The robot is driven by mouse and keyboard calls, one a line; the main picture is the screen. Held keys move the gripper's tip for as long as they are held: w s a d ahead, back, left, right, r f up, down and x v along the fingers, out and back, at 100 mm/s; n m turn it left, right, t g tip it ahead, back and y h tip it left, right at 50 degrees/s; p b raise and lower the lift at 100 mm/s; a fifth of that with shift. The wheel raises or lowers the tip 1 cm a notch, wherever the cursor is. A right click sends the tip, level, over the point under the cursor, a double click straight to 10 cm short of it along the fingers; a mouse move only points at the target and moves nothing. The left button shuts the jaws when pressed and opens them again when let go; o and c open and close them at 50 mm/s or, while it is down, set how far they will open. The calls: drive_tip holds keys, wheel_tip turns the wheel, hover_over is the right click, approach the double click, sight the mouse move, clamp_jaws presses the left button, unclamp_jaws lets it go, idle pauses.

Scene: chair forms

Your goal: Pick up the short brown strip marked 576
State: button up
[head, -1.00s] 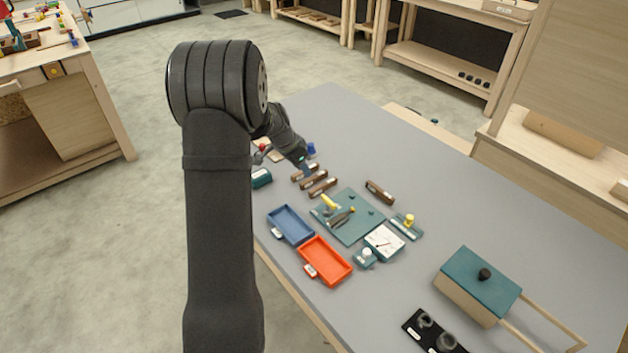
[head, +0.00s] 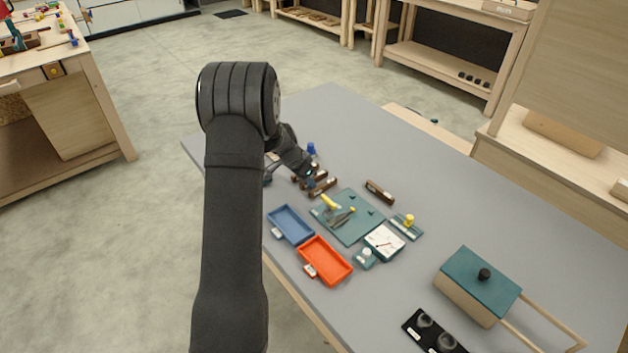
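Several short brown strips with pale labels lie on the grey table. A group of them (head: 325,187) sits close together left of centre, and one more brown strip (head: 380,192) lies apart to the right. The labels are too small to read, so I cannot tell which is 576. My gripper (head: 311,176) is over the group, pointing down and partly covering it. Its fingers are too small to tell whether they are open, shut or touching a strip.
A blue tray (head: 291,226) and an orange tray (head: 325,262) are in front of the strips. A green board (head: 347,231) with tools, a white-faced gauge (head: 384,242) and a green-lidded box (head: 481,276) stand to the right. The table's far right is clear.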

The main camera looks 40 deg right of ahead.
clamp_jaws()
drive_tip(key=shift+r, duration=0.1)
